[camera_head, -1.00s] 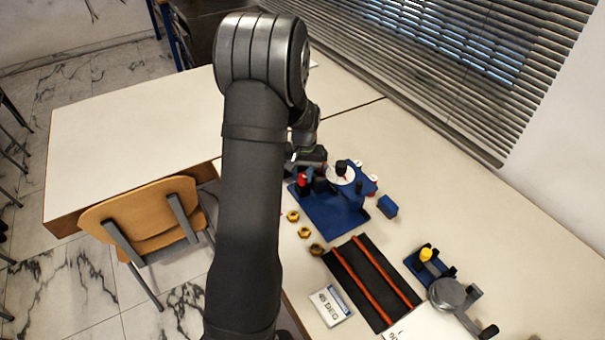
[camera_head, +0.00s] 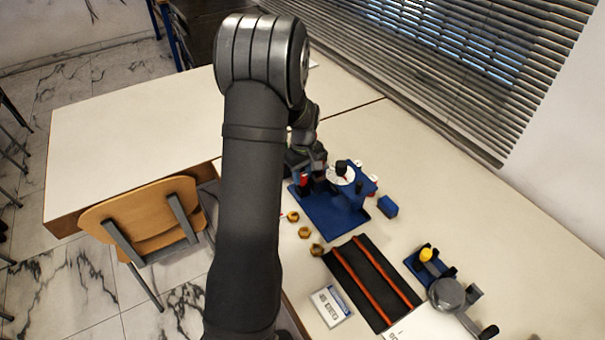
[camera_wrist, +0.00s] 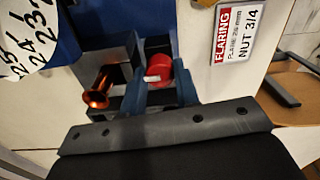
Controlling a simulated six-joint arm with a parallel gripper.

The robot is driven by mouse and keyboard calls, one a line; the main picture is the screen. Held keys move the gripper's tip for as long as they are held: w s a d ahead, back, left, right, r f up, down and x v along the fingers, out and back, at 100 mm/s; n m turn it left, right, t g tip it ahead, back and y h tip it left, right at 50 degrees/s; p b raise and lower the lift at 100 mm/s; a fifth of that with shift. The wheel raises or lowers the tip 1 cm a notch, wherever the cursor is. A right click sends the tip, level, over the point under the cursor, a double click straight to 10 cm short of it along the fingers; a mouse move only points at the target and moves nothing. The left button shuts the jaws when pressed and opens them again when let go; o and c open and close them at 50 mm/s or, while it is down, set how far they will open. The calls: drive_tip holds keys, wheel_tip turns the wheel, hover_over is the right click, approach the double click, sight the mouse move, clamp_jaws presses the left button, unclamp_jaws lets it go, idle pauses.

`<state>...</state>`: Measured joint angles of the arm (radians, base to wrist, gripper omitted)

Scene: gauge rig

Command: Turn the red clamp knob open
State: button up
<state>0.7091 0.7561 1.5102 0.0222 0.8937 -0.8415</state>
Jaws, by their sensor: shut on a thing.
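The red clamp knob (camera_wrist: 158,72) sits between the two blue fingers of my gripper (camera_wrist: 160,92) in the wrist view. The fingers are shut on it, one on each side. A white mark shows on the knob's face. In the head view the red knob (camera_head: 303,180) shows at the left side of the blue rig (camera_head: 333,212), with my gripper (camera_head: 308,172) at it. My arm and wrist hide part of the knob there. A copper tube with a flared end (camera_wrist: 98,95) sticks out of a grey block beside the knob.
A white dial (camera_head: 341,174) stands on the rig. Several brass nuts (camera_head: 304,232), a black tray with orange-red rods (camera_head: 370,280) and a grey bending tool (camera_head: 447,293) lie nearer. A flaring label card (camera_wrist: 238,32) lies beside the rig. A wooden chair (camera_head: 148,222) stands left.

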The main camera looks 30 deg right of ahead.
sight(303, 176)
drive_tip(key=shift+n, duration=0.3)
drive_tip(key=o, duration=1)
drive_tip(key=shift+c, duration=0.2)
drive_tip(key=shift+r, duration=4)
